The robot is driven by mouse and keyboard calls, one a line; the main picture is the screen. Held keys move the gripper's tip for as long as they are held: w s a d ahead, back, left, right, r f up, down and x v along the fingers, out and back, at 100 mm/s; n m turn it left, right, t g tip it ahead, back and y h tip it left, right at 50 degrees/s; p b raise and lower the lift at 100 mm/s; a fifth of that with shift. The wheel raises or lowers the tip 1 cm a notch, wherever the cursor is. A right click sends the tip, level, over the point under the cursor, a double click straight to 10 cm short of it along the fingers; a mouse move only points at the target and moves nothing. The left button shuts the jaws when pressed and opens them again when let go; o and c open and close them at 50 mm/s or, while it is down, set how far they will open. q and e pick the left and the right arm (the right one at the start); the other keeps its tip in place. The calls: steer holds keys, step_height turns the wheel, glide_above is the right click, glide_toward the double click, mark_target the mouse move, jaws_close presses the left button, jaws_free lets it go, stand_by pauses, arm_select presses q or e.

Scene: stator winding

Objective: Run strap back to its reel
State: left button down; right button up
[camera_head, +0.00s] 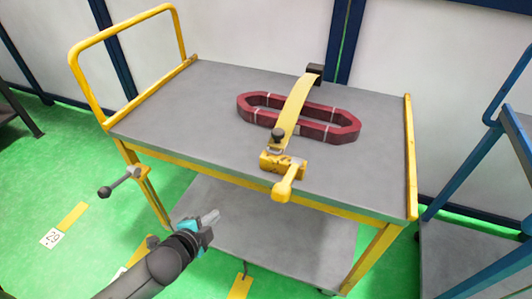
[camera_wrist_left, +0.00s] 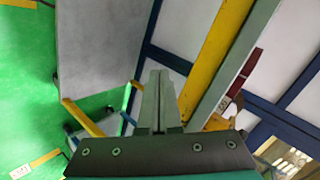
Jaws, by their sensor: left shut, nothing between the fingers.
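A yellow strap (camera_head: 295,105) runs over a dark red ring-shaped coil (camera_head: 346,118) on a grey cart top. Its far end meets a dark block (camera_head: 315,70) at the back edge. Its near end is by a dark knob (camera_head: 278,134) and a yellow fitting with a handle (camera_head: 283,164) at the front edge. I cannot tell which end is the reel. My left gripper (camera_head: 211,216) is shut and empty, below and left of the fitting, in front of the lower shelf. Its closed fingers (camera_wrist_left: 159,76) show in the left wrist view. My right gripper is not in view.
The cart top (camera_head: 200,105) is clear left of the coil. A yellow push handle (camera_head: 85,80) rises at the left end, and yellow rails edge the top. The lower shelf (camera_head: 300,235) is bare. A blue-framed rack (camera_head: 500,130) stands at right.

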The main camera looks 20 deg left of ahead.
mark_target(275, 136)
arm_select(q)
steer(key=d+r+m+t+h+b, duration=0.2)
steer(key=d+r+m+b, duration=0.15)
steer(key=r, duration=0.55)
steer(key=d+r+m+t+h+b, duration=0.2)
steer(key=d+r+m+t, duration=0.15)
steer(key=r, duration=0.65)
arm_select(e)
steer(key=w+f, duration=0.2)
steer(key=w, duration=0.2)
arm_select(q)
steer(key=shift+g, duration=0.35)
steer(key=b+x, duration=0.8)
steer(key=x, duration=0.4)
steer(key=shift+w+f, duration=0.1)
steer(key=shift+f, duration=0.05)
steer(key=shift+b+x, duration=0.4)
steer(key=shift+x, duration=0.75)
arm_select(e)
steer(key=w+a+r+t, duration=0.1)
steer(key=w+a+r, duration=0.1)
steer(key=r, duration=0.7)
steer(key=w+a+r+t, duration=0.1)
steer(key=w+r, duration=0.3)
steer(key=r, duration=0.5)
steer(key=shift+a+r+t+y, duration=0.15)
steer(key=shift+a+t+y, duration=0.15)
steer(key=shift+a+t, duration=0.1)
